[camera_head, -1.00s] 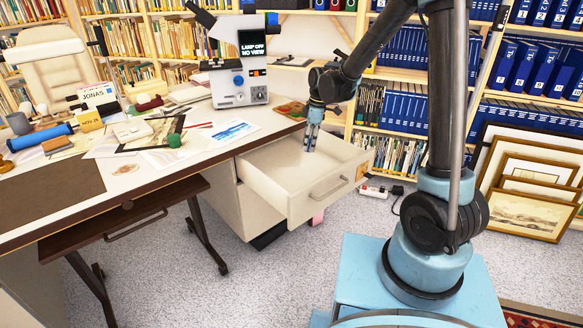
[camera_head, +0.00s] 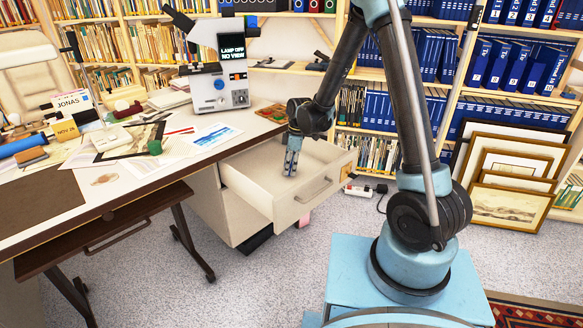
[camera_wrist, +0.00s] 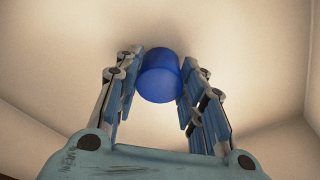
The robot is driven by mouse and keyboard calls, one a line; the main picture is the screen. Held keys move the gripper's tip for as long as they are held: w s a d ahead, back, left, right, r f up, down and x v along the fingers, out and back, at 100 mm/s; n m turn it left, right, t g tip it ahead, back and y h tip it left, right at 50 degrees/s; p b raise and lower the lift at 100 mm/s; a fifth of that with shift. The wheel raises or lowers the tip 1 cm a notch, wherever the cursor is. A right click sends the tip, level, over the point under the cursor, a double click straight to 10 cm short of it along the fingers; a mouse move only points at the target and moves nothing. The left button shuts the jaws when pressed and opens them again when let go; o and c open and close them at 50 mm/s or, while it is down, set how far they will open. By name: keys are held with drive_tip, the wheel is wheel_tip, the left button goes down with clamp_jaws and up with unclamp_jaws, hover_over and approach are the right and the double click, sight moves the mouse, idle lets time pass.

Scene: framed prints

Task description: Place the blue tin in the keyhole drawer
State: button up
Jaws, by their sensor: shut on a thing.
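The blue tin (camera_wrist: 160,78) shows in the wrist view as a plain blue cylinder between my fingertips. My gripper (camera_head: 290,172) is shut on it, with one finger on each side. The open drawer (camera_head: 305,201) is cream, with a grey handle on its front, and hangs out at the right end of the desk. My fingertips are inside the drawer's outline. The pale drawer floor (camera_wrist: 60,90) fills the wrist view behind the tin. I cannot tell whether the tin touches it. In the head view the tin cannot be made out, and any keyhole is too small to tell.
The desk (camera_head: 110,170) holds papers, rolls and a microscope-like device (camera_head: 218,85) left of the drawer. Drawer walls stand around my gripper. Framed prints (camera_head: 510,180) lean against shelves at the right. A power strip (camera_head: 358,190) lies on the floor behind the drawer.

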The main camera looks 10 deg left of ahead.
drive_tip(key=shift+f, duration=0.15)
drive_tip(key=o, duration=1)
drive_tip(key=shift+o, duration=0.2)
wheel_tip(320, 180, up, 12)
drive_tip(key=d, duration=0.2)
drive_tip(key=s+d+r+m, duration=0.2)
drive_tip(key=d+r+m, duration=0.3)
drive_tip(key=d, duration=0.6)
drive_tip(key=s+d+r+m+t+h, duration=0.1)
drive_tip(key=s+d+m, duration=0.5)
drive_tip(key=d, duration=0.4)
drive_tip(key=s+d+r+m+t, duration=0.1)
drive_tip(key=s+d+r+m, duration=0.15)
drive_tip(key=s+d, duration=0.6)
drive_tip(key=s+d+f+m, duration=0.5)
drive_tip(key=s+d+m, duration=0.1)
drive_tip(key=s+d, duration=0.1)
drive_tip(key=shift+d+f+m+t+h, duration=0.3)
drive_tip(key=shift+d+f+m+h, duration=0.05)
drive_tip(key=shift+d+f+h, duration=0.05)
